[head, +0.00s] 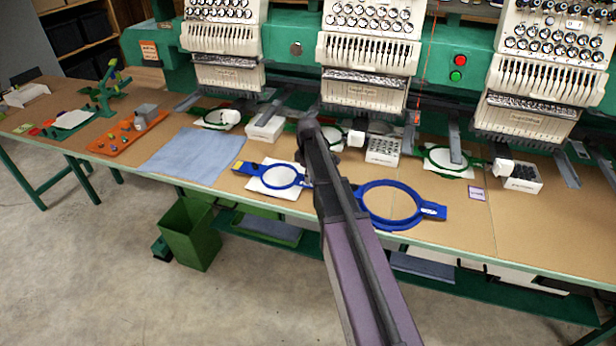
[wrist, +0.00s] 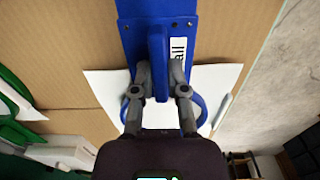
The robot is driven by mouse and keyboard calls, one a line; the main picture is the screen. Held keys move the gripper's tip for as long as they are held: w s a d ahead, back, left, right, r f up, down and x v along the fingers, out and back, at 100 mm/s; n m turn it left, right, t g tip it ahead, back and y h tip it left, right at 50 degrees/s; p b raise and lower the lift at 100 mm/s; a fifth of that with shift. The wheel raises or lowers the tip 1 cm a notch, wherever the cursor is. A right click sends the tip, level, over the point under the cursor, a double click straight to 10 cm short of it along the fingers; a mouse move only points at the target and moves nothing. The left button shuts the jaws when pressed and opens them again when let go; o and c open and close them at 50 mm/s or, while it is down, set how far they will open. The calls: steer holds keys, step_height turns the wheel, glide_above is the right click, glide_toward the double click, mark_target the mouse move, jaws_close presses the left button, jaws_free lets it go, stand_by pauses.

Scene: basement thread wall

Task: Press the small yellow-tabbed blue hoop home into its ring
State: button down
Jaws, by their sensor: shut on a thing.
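In the wrist view, my gripper (wrist: 160,72) is shut on an upright blue grip bar (wrist: 158,45) on a blue plate with a partly covered white label reading "all". The blue ring (wrist: 201,112) curves below, partly behind my fingers, over the white sheet. I cannot tell the inner hoop from its outer ring, or how deep it sits.
A larger blue hoop (head: 364,209) lies just right of my arm. A blue cloth (head: 195,153) and an orange tray (head: 127,132) are to the left. Embroidery heads (head: 368,60) and white boxes (head: 382,149) stand behind. A green bin (head: 190,235) is on the floor in front.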

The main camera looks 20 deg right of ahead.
steer(key=c, duration=0.6)
jaws_free()
steer(key=shift+r, duration=0.15)
